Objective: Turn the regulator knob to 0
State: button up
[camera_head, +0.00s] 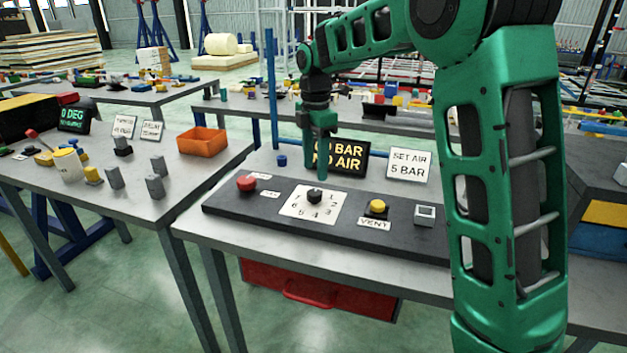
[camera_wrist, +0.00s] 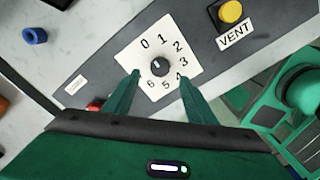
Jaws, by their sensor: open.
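The regulator knob (camera_head: 315,196) is a small black knob on a white dial plate (camera_head: 296,208), set on a dark panel. In the wrist view the knob (camera_wrist: 160,67) sits in the middle of the plate, with digits 0 to 6 around it. A short pale mark shows on the knob; I cannot tell exactly which digit it points at. The 0 is at the upper left. My gripper (camera_head: 321,172) is above and behind the knob, pointing down. In the wrist view my gripper (camera_wrist: 160,79) is open and empty, one finger to each side below the knob, apparently not touching it.
A red button (camera_head: 246,183) is left of the dial; a yellow VENT button (camera_head: 377,207) and a grey switch (camera_head: 425,213) are to the right. Behind stand a partly hidden display (camera_head: 352,160) reading NO AIR and a SET AIR 5 BAR sign (camera_head: 408,164). A blue cap (camera_head: 282,160) stands behind the panel.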

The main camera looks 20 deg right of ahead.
notch_tip(320, 180, up, 3)
jog(key=shift+r, duration=0.1)
dwell(0.5)
jog(key=s+d+f+m, duration=0.1)
jog(key=s+d+m, duration=1.25)
jog(key=s, duration=0.45)
jog(key=s+d+f+m, duration=0.1)
jog(key=s+f+m, duration=0.1)
jog(key=s+m, duration=0.2)
jog(key=s+d+f+m, duration=0.1)
jog(key=s+f+m, duration=0.2)
jog(key=s, duration=0.7)
jog(key=s+d+f+m, duration=0.2)
jog(key=s+f+m, duration=0.1)
jog(key=s+m, duration=0.3)
jog(key=shift+s+f, duration=0.2)
jog(key=shift+s, duration=0.6)
jog(key=shift+d, duration=0.1)
